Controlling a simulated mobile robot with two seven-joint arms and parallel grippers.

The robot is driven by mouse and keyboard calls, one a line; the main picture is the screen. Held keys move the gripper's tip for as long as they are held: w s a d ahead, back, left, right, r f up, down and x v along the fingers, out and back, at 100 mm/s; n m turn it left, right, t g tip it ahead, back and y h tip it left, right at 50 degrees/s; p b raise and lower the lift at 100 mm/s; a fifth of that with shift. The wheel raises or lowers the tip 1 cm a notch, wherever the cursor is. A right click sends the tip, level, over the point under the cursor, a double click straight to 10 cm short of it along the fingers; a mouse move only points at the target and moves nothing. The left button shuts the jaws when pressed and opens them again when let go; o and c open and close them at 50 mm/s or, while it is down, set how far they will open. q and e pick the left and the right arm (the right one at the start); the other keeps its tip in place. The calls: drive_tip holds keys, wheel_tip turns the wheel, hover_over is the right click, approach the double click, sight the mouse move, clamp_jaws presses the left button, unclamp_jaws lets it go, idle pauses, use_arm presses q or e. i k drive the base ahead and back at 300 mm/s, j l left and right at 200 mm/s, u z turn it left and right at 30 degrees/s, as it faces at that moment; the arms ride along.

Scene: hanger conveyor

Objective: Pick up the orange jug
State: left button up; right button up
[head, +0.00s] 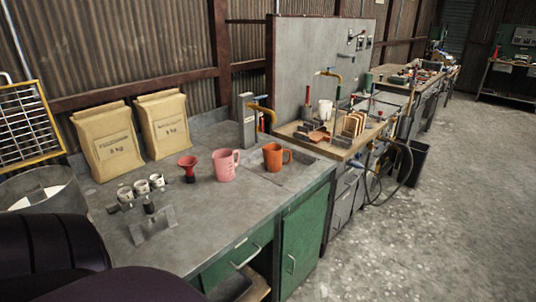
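The orange jug (273,157) stands upright on the grey workbench (215,230), near its right end. Its handle points to the right. A pink jug (225,165) stands just left of it, apart from it. Neither of my grippers shows in the head view, and nothing touches the orange jug.
A red funnel-shaped item (188,167) and several small white cups (141,188) stand left of the jugs. Two paper sacks (107,140) lean at the back. A tap post (247,120) rises behind the orange jug. The front bench top is mostly clear, with a small metal bracket (152,226).

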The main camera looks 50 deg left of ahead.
sight(272, 152)
drive_tip(key=i+u, duration=0.1)
drive_tip(key=i, duration=0.75)
drive_tip(key=i+u, duration=0.15)
drive_tip(key=i, duration=0.7)
drive_tip(key=i+l+u, duration=0.1)
drive_tip(key=i, duration=0.75)
drive_tip(key=i+u, duration=0.3)
drive_tip(key=u, duration=0.2)
drive_tip(key=i+l+u, duration=0.15)
drive_tip(key=i+u, duration=0.15)
drive_tip(key=u, duration=3.1)
drive_tip(key=i+l, duration=0.1)
drive_tip(key=l, duration=0.2)
drive_tip(key=i+l, duration=0.1)
drive_tip(key=l, duration=0.15)
